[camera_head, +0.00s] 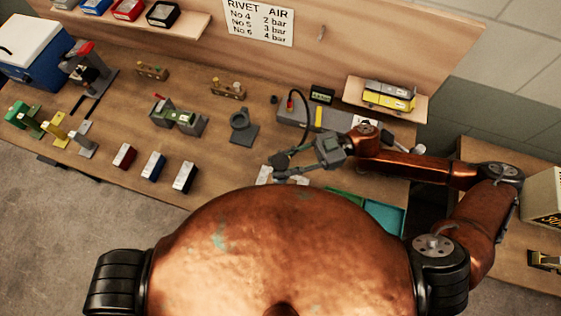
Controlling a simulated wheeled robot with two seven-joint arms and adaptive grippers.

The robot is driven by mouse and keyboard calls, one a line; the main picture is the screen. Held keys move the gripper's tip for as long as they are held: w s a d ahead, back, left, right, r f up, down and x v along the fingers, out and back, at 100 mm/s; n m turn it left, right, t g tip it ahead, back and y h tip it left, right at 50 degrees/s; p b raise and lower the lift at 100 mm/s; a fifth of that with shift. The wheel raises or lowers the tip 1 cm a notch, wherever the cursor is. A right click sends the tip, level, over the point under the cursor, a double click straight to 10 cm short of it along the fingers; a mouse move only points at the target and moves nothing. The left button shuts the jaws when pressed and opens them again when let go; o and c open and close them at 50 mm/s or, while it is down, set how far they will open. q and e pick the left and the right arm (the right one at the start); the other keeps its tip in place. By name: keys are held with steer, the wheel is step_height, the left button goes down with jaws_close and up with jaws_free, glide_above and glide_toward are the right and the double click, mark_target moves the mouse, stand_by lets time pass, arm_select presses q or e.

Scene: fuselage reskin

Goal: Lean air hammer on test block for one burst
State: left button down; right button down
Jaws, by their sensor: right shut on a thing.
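My right gripper (298,160) reaches in from the right over the front of the bench. It is shut on a small dark tool (279,161), which looks like the air hammer. A thin black hose arcs from a red fitting (290,104) down toward the gripper. Its far end is hidden there. A grey block (292,113) with a yellow strip lies behind the gripper; I cannot tell whether it is the test block. The tool is apart from this grey block. A pale sheet (268,174) shows partly below the tool. My left gripper is not in view.
A grey round-topped stand (240,124) is left of the gripper. Green and teal trays (384,216) lie front right.

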mark_target(281, 161)
steer(key=shift+r+p, duration=0.15)
steer(key=shift+p, duration=0.15)
stand_by(0.5)
steer(key=shift+f+p, duration=0.35)
steer(key=shift+f, duration=0.35)
stand_by(2.7)
step_height(281, 161, up, 7)
steer(key=p, duration=0.6)
steer(key=shift+f, duration=0.15)
steer(key=shift+f, duration=0.1)
